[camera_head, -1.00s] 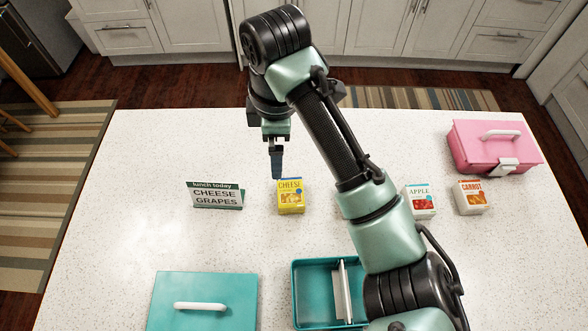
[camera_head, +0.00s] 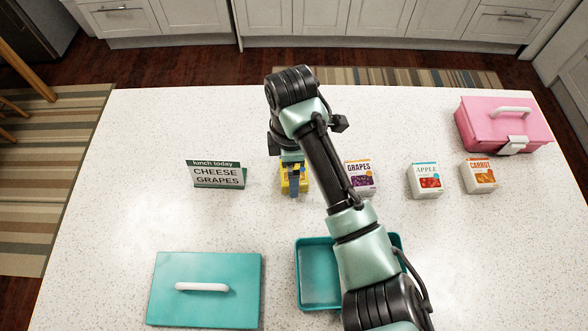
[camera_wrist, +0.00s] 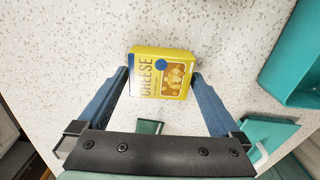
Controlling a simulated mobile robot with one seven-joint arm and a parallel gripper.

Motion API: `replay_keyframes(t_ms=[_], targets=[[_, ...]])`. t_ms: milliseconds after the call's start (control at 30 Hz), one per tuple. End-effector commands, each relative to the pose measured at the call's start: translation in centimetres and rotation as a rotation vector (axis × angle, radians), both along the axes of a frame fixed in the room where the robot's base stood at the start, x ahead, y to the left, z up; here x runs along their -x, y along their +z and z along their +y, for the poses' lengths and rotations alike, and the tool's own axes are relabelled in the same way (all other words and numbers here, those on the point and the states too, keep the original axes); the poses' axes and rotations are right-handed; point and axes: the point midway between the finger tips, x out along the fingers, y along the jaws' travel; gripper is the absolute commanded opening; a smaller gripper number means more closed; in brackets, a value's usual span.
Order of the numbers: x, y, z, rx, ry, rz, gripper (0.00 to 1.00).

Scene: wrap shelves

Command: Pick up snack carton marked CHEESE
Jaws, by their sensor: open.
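The yellow snack carton marked CHEESE (camera_wrist: 161,76) lies between the two blue fingers of my gripper (camera_wrist: 160,82) in the wrist view, with its printed face toward the camera. The fingers are open, one on each side of the carton, with the left tip very close to it. In the head view the carton (camera_head: 304,180) is mostly hidden behind my gripper (camera_head: 294,187), which is over it. I cannot tell whether the fingers touch the carton.
The lunch sign (camera_head: 216,175) reads CHEESE, GRAPES. GRAPES (camera_head: 360,180), APPLE (camera_head: 425,181) and CARROT (camera_head: 479,176) cartons stand to the right. A teal open box (camera_head: 319,275) and teal lid (camera_head: 205,300) are in front. A pink lunch box (camera_head: 490,122) is at the back right.

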Motion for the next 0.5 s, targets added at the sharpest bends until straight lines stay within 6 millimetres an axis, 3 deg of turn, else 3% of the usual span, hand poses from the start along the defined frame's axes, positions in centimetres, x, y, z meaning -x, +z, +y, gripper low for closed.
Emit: replay_keyframes(t_ms=[300, 500], targets=[[0.01, -0.85, -0.01, 0.0, 0.0, -0.001, 1.0], [0.01, -0.82, 0.0, 0.0, 0.0, -0.001, 0.66]])
